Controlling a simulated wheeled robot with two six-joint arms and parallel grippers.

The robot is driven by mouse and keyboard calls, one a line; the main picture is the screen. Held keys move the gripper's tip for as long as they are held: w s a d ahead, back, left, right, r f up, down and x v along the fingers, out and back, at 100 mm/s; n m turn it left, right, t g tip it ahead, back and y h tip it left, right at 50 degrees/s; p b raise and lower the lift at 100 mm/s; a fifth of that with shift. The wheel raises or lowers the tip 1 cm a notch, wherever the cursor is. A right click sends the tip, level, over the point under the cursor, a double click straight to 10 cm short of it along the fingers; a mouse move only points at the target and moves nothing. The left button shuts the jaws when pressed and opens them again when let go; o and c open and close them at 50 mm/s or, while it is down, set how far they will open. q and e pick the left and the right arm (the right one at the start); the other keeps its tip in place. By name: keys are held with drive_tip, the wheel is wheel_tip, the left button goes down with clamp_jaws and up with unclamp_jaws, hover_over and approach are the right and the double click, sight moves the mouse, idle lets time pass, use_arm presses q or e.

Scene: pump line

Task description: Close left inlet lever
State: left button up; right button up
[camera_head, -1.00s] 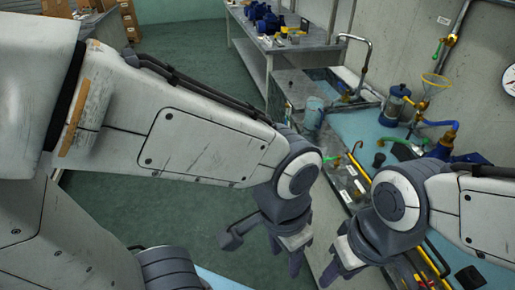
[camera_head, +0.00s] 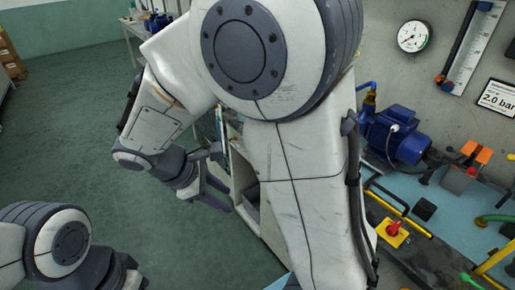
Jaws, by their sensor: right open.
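My right gripper (camera_head: 207,188) is left of centre, low over the green floor beside the bench's front. Its dark fingers are apart, with nothing seen between them. My left gripper does not show clearly; only a grey and white joint of mine is at the lower left. I cannot make out a left inlet lever for certain. An orange-handled fitting (camera_head: 468,163) stands on the light blue bench top at the right, well apart from the gripper. My large white arm link covers the middle of the bench.
A blue pump motor (camera_head: 397,134) stands by the wall. A red knob on a yellow plate (camera_head: 393,231) is on the bench's front panel, near a yellow rail. A round gauge (camera_head: 412,36) hangs on the wall. A green hose (camera_head: 494,219) is at the right edge. The floor at left is clear.

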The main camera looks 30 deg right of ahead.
drive_tip(key=w+d+f+n+t+h+b, duration=0.1)
drive_tip(key=w+d+f+n+h+b, duration=0.4)
drive_tip(key=w+d, duration=0.5)
drive_tip(key=w+d+f+n+h+b, duration=0.3)
drive_tip(key=w+d+f+h+b, duration=0.3)
drive_tip(key=w+d, duration=0.4)
drive_tip(key=shift+n+h, duration=0.3)
drive_tip(key=shift+n, duration=0.1)
drive_tip(key=d, duration=0.3)
drive_tip(key=w+d, duration=0.1)
drive_tip(key=d, duration=0.3)
drive_tip(key=d+p, duration=0.1)
drive_tip(key=d, duration=0.2)
drive_tip(key=shift+w+d+f, duration=0.25)
drive_tip(key=shift+w+f, duration=0.05)
clamp_jaws()
